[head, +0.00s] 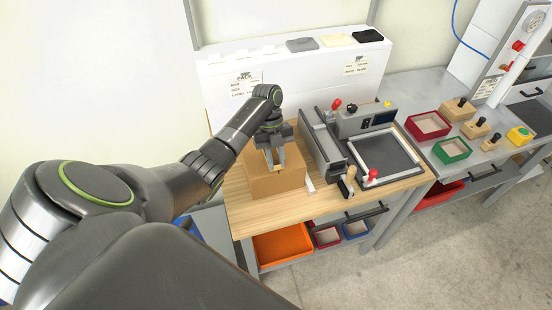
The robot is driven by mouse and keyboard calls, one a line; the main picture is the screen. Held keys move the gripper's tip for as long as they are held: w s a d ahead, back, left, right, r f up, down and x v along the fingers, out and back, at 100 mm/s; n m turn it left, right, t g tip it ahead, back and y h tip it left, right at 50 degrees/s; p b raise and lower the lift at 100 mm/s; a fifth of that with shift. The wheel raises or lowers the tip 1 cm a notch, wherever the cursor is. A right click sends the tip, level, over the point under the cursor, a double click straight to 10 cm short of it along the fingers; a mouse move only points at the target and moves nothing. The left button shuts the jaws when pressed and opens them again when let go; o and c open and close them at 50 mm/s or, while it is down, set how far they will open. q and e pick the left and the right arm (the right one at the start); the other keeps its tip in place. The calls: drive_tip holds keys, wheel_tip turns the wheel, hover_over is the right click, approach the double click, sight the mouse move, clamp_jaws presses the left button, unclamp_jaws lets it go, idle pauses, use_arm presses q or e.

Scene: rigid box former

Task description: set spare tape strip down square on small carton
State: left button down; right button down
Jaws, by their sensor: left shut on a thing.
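The small carton (268,187) is a brown cardboard box standing on the wooden bench top. My left gripper (276,167) points down at the carton's top. It is shut on a thin, pale tan piece, which I take for the spare tape strip; the fingers hide most of it. I cannot tell whether the strip touches the carton or how square it sits. My right gripper is not in view.
A grey machine (385,158) with red knobs stands right of the carton on the bench (402,188). A narrow white piece (309,184) lies between them. Red (428,125) and green (452,150) trays are on the right-hand table. An orange bin (283,243) is below.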

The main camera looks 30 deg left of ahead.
use_arm(q)
drive_tip(key=shift+f, duration=0.3)
drive_tip(key=c, duration=1.2)
unclamp_jaws()
drive_tip(key=shift+r, duration=0.2)
